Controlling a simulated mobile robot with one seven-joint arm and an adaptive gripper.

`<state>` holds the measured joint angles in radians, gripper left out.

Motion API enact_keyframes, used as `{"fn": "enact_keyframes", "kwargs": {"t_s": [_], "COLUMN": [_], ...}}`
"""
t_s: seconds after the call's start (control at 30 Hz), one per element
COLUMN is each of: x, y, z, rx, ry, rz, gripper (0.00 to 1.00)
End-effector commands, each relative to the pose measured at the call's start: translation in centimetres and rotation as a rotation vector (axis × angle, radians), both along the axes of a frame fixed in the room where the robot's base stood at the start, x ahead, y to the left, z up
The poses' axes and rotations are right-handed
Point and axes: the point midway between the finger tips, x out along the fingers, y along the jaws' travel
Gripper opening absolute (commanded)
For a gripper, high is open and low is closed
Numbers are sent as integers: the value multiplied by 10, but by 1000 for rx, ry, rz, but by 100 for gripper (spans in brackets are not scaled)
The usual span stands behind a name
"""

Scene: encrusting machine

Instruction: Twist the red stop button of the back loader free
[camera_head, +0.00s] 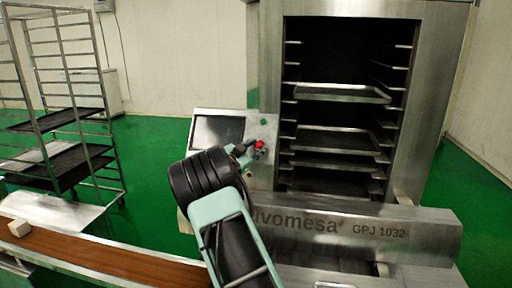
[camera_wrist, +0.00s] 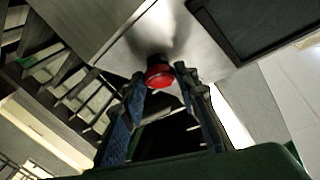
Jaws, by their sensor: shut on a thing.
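The red stop button (camera_head: 259,144) sits on the right part of the grey control panel (camera_head: 262,172), below a small green button (camera_head: 263,122). In the wrist view the red button (camera_wrist: 159,73) shows at the tips of my gripper (camera_wrist: 160,82), with one finger on each side. My gripper (camera_head: 250,150) is shut on the red button; its fingertips are small in the head view. The button's far side is hidden in the wrist view.
The back loader (camera_head: 270,60) has an open front with several trays (camera_head: 340,93) on racks. A wheeled rack (camera_head: 70,70) stands at the left. A brown conveyor belt (camera_head: 110,262) with a pale block (camera_head: 18,228) runs along the front left. Green floor lies between.

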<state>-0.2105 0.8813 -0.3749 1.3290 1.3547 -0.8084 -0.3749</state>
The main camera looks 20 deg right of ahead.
Motion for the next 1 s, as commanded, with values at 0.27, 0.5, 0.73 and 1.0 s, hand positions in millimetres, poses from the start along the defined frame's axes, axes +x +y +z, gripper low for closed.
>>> {"fn": "enact_keyframes", "kwargs": {"t_s": [0.27, 0.5, 0.73, 1.0], "x": [1, 0, -4, -35], "y": [-1, -1, 6, 44], "z": [2, 1, 2, 5], "rx": [-2, -1, -1, 0], "ry": [-2, -1, -1, -1], "rz": [1, 1, 1, 4], "gripper": [38, 46, 46, 46]}}
